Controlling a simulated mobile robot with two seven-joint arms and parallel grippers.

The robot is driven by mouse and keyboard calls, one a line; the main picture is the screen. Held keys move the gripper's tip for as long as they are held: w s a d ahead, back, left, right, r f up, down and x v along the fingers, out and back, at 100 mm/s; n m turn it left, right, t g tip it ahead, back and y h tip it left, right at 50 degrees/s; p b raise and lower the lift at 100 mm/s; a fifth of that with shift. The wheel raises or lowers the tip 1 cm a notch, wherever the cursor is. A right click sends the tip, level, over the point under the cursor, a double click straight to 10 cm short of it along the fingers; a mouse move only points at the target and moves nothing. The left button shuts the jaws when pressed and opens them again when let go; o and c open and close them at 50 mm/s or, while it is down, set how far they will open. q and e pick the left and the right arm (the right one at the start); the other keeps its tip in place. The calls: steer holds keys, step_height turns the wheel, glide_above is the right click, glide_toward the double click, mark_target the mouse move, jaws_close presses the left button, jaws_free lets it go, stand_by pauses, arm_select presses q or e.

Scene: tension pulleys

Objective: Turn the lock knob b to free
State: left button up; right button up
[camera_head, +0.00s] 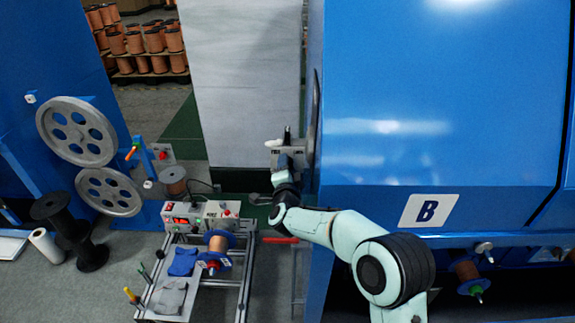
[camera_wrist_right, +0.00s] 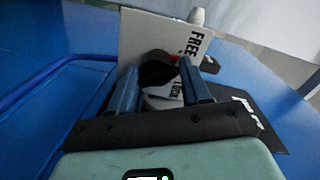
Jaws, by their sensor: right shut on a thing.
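The lock knob b (camera_wrist_right: 157,70) is black and sits on a pale plate (camera_wrist_right: 133,38) marked FREE in the right wrist view; a second, partly covered marking shows below the knob. In the head view the plate (camera_head: 273,158) is on the side of the blue machine marked B, and the gripper hides most of the knob. My right gripper (camera_wrist_right: 158,80) is closed with its two fingers on either side of the knob; it also shows in the head view (camera_head: 283,168). Which marking the knob points to I cannot tell. My left gripper is out of view.
The large blue cabinet (camera_head: 440,100) fills the right side, close beside my right arm. A white panel (camera_head: 240,80) stands behind the plate. A metal-frame cart (camera_head: 245,285) with a control box (camera_head: 190,212) and a copper spool (camera_head: 218,243) stands at lower left.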

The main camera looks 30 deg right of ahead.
steer(key=shift+s+f+n+p, duration=0.1)
steer(key=shift+f+n+p, duration=0.35)
steer(key=shift+n, duration=0.45)
steer(key=shift+d, duration=0.15)
steer(key=o, duration=0.9)
steer(key=shift+r, duration=0.1)
steer(key=shift+r, duration=0.15)
steer(key=v, duration=1.3)
steer(key=shift+s+a+b, duration=0.15)
steer(key=shift+a+b, duration=0.1)
steer(key=shift+b, duration=0.15)
